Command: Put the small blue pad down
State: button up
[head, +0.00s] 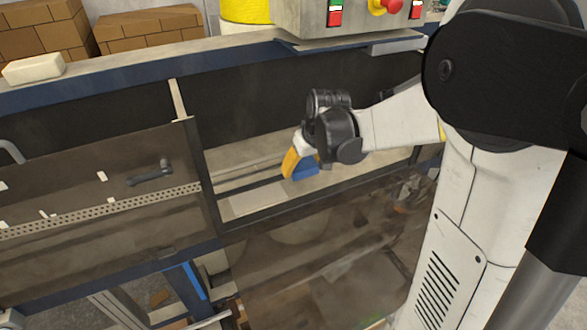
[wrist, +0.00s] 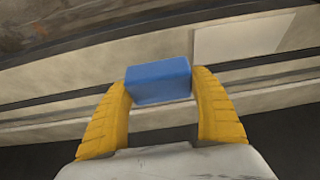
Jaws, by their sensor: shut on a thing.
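The small blue pad (wrist: 158,82) is a plain blue block between the two yellow fingers of my gripper (wrist: 160,98) in the wrist view. The fingers press on its left and right ends. In the head view, the pad (head: 303,169) shows below my gripper (head: 296,166), inside the open bay of the machine. It is over or on the pale bed (head: 240,205) of the bay; I cannot tell whether it touches. One finger is partly hidden by the wrist in the head view.
A dark tinted panel (head: 100,215) covers the left part of the machine, and another (head: 320,255) stands at the front. A control box (head: 350,15) with buttons is above the back rail. A pale block (head: 34,68) lies on the rail at left. A light flat patch (wrist: 243,40) shows beyond the pad.

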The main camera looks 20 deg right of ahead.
aim_at(303, 183)
jog(key=shift+f+b, duration=0.35)
jog(key=shift+f, duration=1.55)
jog(key=shift+s+f, duration=0.1)
jog(key=o, duration=1.1)
